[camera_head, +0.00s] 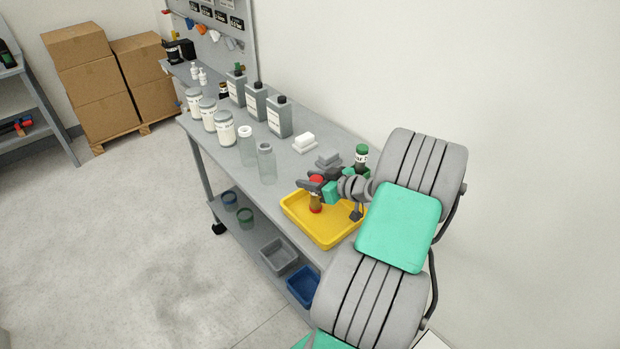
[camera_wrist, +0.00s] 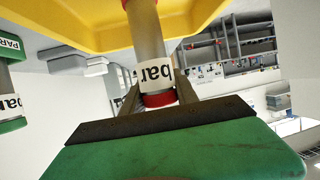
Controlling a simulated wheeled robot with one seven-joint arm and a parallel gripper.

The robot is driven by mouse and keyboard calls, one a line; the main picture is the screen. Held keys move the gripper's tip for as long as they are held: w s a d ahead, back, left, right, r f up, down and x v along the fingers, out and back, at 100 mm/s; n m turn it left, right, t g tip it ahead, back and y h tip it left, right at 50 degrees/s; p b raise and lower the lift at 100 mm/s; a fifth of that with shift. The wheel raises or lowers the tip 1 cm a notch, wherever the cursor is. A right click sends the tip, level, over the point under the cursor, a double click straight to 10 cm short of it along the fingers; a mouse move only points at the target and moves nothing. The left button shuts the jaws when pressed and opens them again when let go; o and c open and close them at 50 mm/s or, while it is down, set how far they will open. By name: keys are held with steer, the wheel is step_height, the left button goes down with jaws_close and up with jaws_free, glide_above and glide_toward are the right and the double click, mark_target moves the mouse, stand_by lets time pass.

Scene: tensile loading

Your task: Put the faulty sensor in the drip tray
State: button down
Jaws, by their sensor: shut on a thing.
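The sensor with a red cap (camera_head: 316,203) is a brownish cylinder with a white "bar" label, upright in my gripper (camera_head: 317,185). In the wrist view the fingers close around the sensor (camera_wrist: 147,36) at its red-capped, labelled end. The yellow drip tray (camera_head: 318,234) sits on the bench, and the sensor's lower end is over or inside it. I cannot tell whether it touches the tray floor. The tray (camera_wrist: 75,28) fills the top of the wrist view. A similar green-capped sensor (camera_head: 361,158) stands behind the tray, partly hidden by my arm.
Grey blocks (camera_head: 328,160) and a white block (camera_head: 305,142) lie beyond the tray. Clear jars (camera_head: 266,165), labelled jars (camera_head: 225,130) and grey bottles (camera_head: 279,120) stand farther along the bench (camera_head: 290,178). Bins (camera_head: 278,257) sit on the lower shelf.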

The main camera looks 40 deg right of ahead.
steer(key=shift+f, duration=0.2)
steer(key=c, duration=0.9)
jaws_free()
steer(key=shift+c, duration=0.2)
steer(key=b+v, duration=0.2)
steer(key=v, duration=1)
steer(key=shift+r, duration=0.3)
